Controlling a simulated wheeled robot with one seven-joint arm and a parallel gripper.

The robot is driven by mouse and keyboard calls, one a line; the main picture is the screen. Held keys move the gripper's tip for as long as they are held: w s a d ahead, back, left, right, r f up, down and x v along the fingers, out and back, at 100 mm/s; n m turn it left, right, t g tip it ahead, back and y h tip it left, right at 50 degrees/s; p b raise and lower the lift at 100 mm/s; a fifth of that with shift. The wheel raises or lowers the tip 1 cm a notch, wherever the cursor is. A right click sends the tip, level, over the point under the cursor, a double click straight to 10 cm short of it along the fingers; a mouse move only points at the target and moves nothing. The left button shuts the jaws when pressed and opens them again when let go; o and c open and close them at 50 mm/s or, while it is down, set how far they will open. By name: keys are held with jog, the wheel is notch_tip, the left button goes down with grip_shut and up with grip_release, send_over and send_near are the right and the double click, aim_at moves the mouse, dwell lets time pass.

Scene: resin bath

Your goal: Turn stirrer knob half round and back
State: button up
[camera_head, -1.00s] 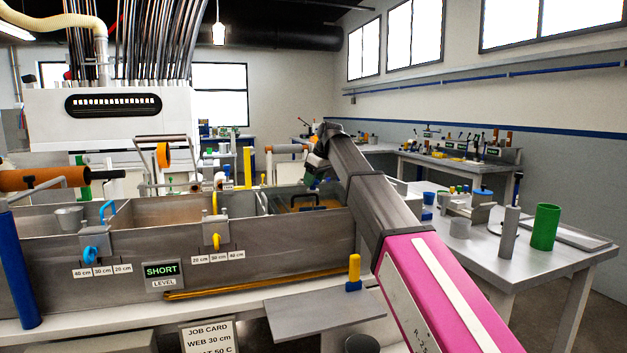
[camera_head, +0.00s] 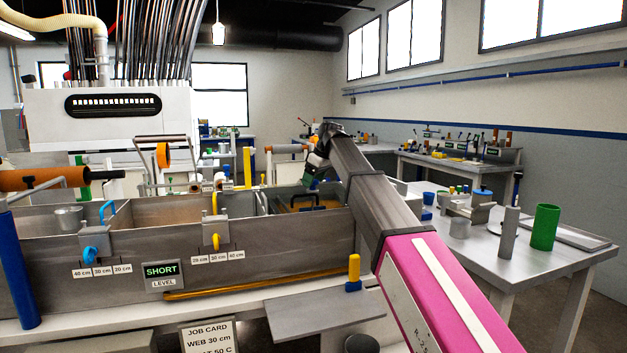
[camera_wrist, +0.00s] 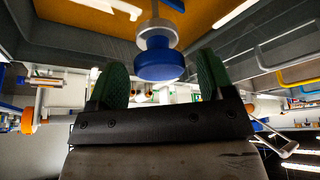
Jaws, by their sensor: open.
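The stirrer knob (camera_wrist: 160,68) is a round blue cap on a pale metal shaft, in the upper middle of the wrist view. The shaft stands out from a pale hub against an orange-brown surface. My gripper (camera_wrist: 162,76) is open, with one green-padded finger on each side of the knob in the picture. Gaps show on both sides, and I cannot tell whether the knob lies between the pads or beyond them. In the head view my gripper (camera_head: 314,175) is small and partly hidden by my arm, over the right end of the tank; I cannot make out the knob there.
The long grey metal tank (camera_head: 270,250) has divided compartments, with walls and rails near my gripper. A yellow knob (camera_head: 215,241) and a blue knob (camera_head: 91,253) are on its front. A grey side table (camera_head: 545,255) with a green cylinder (camera_head: 545,227) stands to the right.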

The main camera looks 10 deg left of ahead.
jog(key=v, duration=1)
jog(key=shift+d+r, duration=0.15)
jog(key=shift+r, duration=0.2)
jog(key=shift+s, duration=0.1)
